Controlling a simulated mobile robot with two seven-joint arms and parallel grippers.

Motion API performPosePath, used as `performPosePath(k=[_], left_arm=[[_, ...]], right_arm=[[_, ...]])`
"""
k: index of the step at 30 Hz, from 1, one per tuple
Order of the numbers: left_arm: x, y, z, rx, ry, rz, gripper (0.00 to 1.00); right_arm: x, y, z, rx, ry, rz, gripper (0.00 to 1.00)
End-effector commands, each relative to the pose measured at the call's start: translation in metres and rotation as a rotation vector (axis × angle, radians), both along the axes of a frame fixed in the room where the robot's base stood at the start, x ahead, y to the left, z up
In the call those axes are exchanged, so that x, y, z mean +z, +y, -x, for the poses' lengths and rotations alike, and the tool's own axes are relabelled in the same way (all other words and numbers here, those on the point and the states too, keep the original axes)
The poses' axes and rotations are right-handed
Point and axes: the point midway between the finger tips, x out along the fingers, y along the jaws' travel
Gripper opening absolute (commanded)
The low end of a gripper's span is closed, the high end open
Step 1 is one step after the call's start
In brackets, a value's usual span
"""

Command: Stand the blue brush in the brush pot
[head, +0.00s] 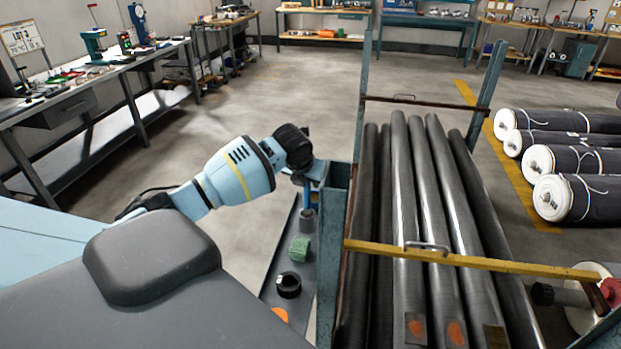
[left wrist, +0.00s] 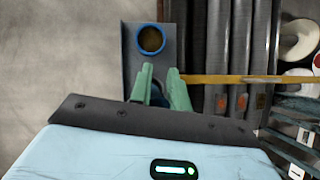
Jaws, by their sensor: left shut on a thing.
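My left gripper (head: 305,180) is at the far end of a narrow grey shelf beside the rack. In the left wrist view its two green fingers (left wrist: 161,88) are shut on a blue thing, the blue brush (left wrist: 157,91), seen only in part between them. The brush pot (left wrist: 151,39) shows there as a round blue rim with a brownish inside, just beyond the fingertips. In the head view the blue pot (head: 307,222) stands on the shelf below the gripper. The brush's lower end is hidden. My right gripper is not in view.
The shelf (head: 270,292) also holds a green block (head: 299,248), a black ring (head: 288,285) and an orange disc (head: 280,313). A rack post (head: 331,240) and yellow bar (head: 470,261) stand close on the right, with long grey rolls (head: 408,200) behind. Open floor lies left.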

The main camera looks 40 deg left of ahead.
Motion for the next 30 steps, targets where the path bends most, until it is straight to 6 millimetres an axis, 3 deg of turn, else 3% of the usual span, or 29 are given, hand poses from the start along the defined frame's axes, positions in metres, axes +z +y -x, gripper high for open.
performPosePath(k=[30], left_arm=[[-0.027, 0.0, 0.0, 0.001, 0.002, 0.0, 0.0]], right_arm=[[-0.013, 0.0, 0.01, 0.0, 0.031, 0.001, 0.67]])
